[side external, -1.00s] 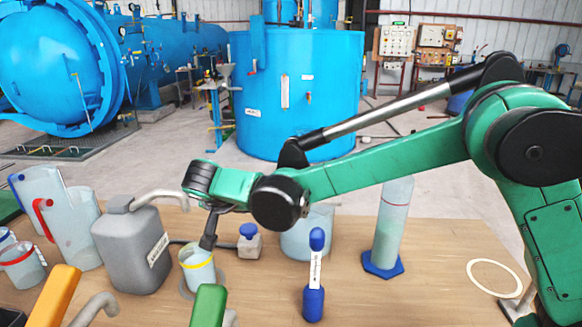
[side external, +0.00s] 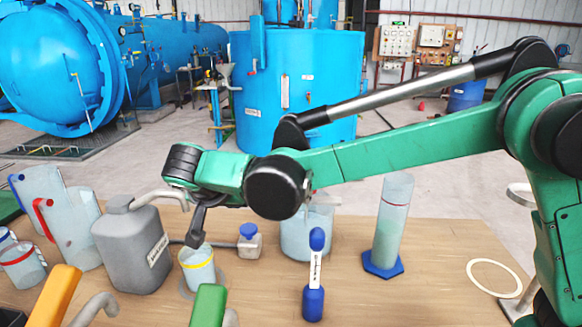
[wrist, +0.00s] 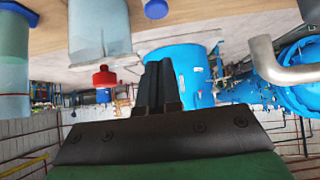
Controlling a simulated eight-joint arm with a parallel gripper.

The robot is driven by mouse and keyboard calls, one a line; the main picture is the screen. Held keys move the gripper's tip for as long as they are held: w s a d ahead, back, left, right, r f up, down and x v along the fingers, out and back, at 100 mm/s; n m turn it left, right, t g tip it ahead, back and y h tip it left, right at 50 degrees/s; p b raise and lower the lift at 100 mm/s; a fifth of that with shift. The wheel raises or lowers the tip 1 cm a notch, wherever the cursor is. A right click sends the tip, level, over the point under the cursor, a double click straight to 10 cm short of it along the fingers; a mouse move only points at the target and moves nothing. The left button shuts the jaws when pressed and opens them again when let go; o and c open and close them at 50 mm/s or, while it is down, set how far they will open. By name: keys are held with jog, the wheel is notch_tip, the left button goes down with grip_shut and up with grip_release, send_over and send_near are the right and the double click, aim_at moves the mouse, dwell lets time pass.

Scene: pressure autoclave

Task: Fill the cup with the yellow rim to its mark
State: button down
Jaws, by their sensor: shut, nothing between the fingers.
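The cup with the yellow rim (side external: 197,272) stands upright on a round grey disc at the middle left of the table. It looks pale and translucent; I cannot make out its mark or the liquid level. My gripper (side external: 194,241) points down with its tip at the cup's far rim in the picture; I cannot tell whether they touch. In the wrist view my gripper (wrist: 159,70) has its black fingers together, with nothing between them. The cup does not show there.
A grey jug (side external: 132,250) with a bent spout stands left of the cup. Behind are a blue-capped bottle (side external: 249,241) and a beaker (side external: 297,236). A cylinder (side external: 391,225) and a blue-ended stick (side external: 314,280) stand right. Orange (side external: 56,297) and green (side external: 208,306) handles are in front.

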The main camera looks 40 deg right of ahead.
jog(key=shift+r, duration=0.1)
jog(key=shift+s+a+r, duration=0.1)
jog(key=shift+a+r, duration=0.05)
jog(key=shift+r, duration=0.75)
send_over(249, 225)
jog(key=s+a, duration=0.2)
jog(key=f, duration=0.7)
jog(key=shift+w+d+f, duration=0.1)
jog(key=shift+w+d, duration=0.1)
jog(key=shift+d, duration=0.05)
notch_tip(249, 225, down, 3)
jog(key=shift+a+f, duration=0.1)
jog(key=shift+f, duration=0.35)
